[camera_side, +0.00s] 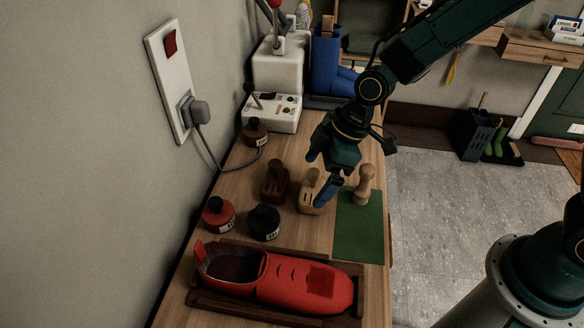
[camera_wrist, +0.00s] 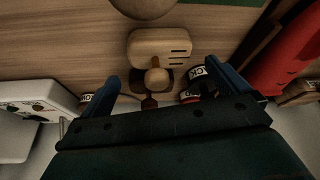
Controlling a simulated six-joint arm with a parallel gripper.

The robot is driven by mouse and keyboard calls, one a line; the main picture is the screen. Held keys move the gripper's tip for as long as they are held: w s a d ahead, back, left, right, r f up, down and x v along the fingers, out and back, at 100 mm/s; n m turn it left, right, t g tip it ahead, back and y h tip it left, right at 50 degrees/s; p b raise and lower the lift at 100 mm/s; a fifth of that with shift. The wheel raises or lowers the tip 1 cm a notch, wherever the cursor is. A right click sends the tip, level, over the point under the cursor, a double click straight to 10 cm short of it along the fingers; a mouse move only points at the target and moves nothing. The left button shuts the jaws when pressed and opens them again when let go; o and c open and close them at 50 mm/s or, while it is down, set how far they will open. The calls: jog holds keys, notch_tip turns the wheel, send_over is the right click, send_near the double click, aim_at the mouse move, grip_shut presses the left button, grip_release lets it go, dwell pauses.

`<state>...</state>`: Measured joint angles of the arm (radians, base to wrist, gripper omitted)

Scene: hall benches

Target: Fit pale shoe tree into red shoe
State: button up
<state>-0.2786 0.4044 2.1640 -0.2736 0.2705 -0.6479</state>
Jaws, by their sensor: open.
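The pale shoe tree (camera_side: 310,192) stands on the bench, with slots in its block and a round knob on top. In the wrist view the pale shoe tree (camera_wrist: 158,42) lies ahead of and between my fingers, its knob nearer the camera. My gripper (camera_side: 325,192) is open around or just above it; contact cannot be told. In the wrist view my gripper (camera_wrist: 165,74) has its two blue fingers wide apart with nothing clamped. The red shoe (camera_side: 285,281) lies along the front of the bench in a dark wooden cradle (camera_side: 238,308); it shows in part in the wrist view (camera_wrist: 284,55).
A dark brown shoe tree (camera_side: 274,184) stands just left of the pale one. A pale knobbed wooden piece (camera_side: 363,184) stands on a green mat (camera_side: 358,235) at right. A white box (camera_side: 272,113) stands behind.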

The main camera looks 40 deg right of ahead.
jog(key=v, duration=0.9)
jog(key=shift+s+d+r, duration=0.1)
jog(key=shift+d+r, duration=0.05)
jog(key=shift+r, duration=0.05)
dwell(0.4)
jog(key=s+d+r+m+t+h, duration=0.1)
jog(key=s+d+r+m+h, duration=0.1)
jog(key=s+d+r+m, duration=0.3)
jog(key=s+d+r+m+t+h, duration=0.1)
jog(key=s+d+r+m, duration=0.4)
jog(key=s+d, duration=0.5)
jog(key=s+m+t, duration=0.1)
jog(key=s+m, duration=0.1)
jog(key=s, duration=0.1)
jog(key=shift+s+h, duration=0.4)
jog(key=shift+r, duration=0.1)
jog(key=c, duration=1.1)
jog(key=shift+o, duration=0.2)
jog(key=shift+w, duration=0.1)
